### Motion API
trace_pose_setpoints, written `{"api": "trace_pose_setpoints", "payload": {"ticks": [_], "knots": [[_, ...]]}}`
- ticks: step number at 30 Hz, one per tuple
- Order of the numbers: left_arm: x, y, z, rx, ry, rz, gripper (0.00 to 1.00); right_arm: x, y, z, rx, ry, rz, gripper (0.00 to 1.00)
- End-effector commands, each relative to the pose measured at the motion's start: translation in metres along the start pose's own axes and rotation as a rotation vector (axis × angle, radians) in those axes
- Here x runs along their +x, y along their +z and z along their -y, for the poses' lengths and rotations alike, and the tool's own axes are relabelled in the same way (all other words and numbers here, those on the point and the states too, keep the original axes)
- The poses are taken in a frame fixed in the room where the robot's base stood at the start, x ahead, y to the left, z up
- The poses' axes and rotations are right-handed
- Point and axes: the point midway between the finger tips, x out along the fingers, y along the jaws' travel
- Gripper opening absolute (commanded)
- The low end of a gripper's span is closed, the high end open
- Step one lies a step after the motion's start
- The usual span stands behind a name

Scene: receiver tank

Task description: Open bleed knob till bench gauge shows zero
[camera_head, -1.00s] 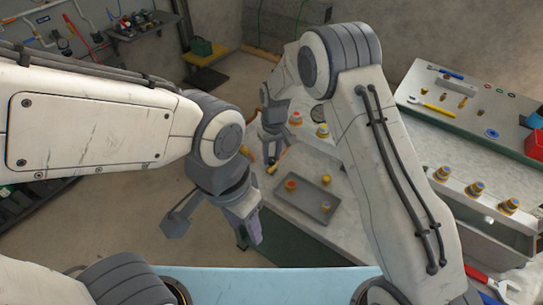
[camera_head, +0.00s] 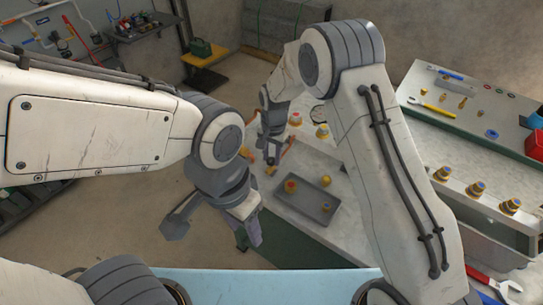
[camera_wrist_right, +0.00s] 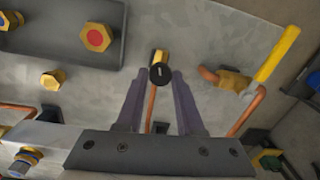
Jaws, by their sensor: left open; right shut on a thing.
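A black knob (camera_wrist_right: 161,73) with a pale mark sits on a brass fitting above a copper pipe in the right wrist view. My right gripper (camera_wrist_right: 159,88) has its fingers on both sides of this knob and is shut on it. In the head view my right gripper (camera_head: 272,157) is low over the bench (camera_head: 312,160), by the copper pipe. My left gripper (camera_head: 248,236) is open and empty, off the bench's left edge.
A grey tray (camera_head: 318,211) with brass fittings lies on the bench near the right gripper. A yellow-handled valve (camera_wrist_right: 278,53) is right of the knob. A side bench (camera_head: 470,125) with tools and a red bin (camera_head: 535,143) stands at right.

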Motion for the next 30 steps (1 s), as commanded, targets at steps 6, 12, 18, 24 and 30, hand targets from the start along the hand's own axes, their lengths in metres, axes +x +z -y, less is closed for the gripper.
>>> {"api": "trace_pose_setpoints", "payload": {"ticks": [6,12,18,24,30], "knots": [[0.0002,0.0,0.0,0.0,0.0,0.0,0.5,-0.0017,0.0003,0.0018,0.164,-0.004,-0.009,0.0],[0.0005,0.0,0.0,0.0,0.0,0.0,0.5,-0.0017,0.0005,0.0018,0.27,-0.004,-0.014,0.0],[0.0007,0.0,0.0,0.0,0.0,0.0,0.5,-0.0017,0.0006,0.0019,0.329,-0.005,-0.016,0.0],[0.0007,0.0,0.0,0.0,0.0,0.0,0.5,-0.0017,0.0007,0.002,0.35,-0.005,-0.017,0.0],[0.0007,0.0,0.0,0.0,0.0,0.0,0.5,-0.0017,0.0006,0.0021,0.352,-0.005,-0.017,0.0]]}}
